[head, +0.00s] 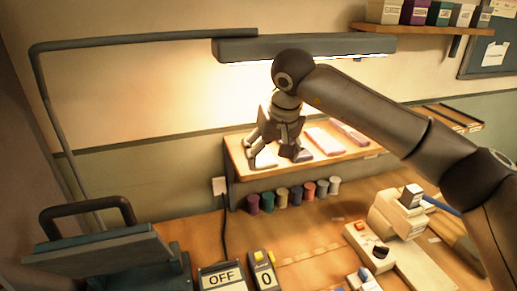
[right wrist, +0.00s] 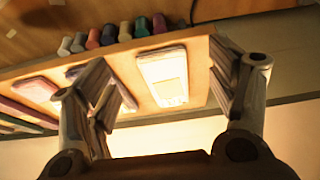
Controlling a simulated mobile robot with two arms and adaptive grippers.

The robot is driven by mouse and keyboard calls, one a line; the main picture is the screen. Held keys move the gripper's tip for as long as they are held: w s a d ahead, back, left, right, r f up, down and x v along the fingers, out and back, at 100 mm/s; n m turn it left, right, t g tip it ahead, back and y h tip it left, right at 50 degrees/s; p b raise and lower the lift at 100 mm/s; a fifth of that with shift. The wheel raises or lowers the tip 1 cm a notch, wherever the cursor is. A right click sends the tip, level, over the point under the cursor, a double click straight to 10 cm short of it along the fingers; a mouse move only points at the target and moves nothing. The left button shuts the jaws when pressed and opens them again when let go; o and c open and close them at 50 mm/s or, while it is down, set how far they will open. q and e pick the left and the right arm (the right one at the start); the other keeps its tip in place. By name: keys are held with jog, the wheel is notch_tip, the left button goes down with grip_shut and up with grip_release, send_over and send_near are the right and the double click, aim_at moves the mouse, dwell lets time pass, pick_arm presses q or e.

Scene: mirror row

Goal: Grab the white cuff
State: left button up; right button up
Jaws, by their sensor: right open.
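A flat white piece, which looks like the white cuff (head: 265,160), lies at the left end of the raised wooden shelf (head: 240,169) in the head view. In the right wrist view the white cuff (right wrist: 163,78) lies flat between the spread fingers. My right gripper (head: 277,153) is open and empty, pointing down over the shelf's left end. Its fingers partly hide the cuff in the head view. In the right wrist view the right gripper (right wrist: 164,82) has one finger on each side of the cuff, with no visible contact. My left gripper is not in view.
A dark piece (head: 304,156), a pink piece (head: 323,141) and a mauve piece (head: 349,132) lie beside the cuff. Several coloured spools (head: 282,197) stand below the shelf front. A lamp bar (head: 240,49) hangs above. A machine (head: 400,214) stands at right.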

aim_at(268, 165)
jog(key=x, duration=0.3)
jog(key=shift+w+f+p, duration=0.2)
jog(key=shift+w+p, duration=0.05)
jog(key=shift+p, duration=0.15)
jog(key=shift+f, duration=0.1)
jog(key=shift+c, duration=0.2)
jog(key=c, duration=0.9)
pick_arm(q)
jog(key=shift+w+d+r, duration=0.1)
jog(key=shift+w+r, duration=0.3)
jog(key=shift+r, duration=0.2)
pick_arm(e)
jog(key=shift+c, duration=0.9)
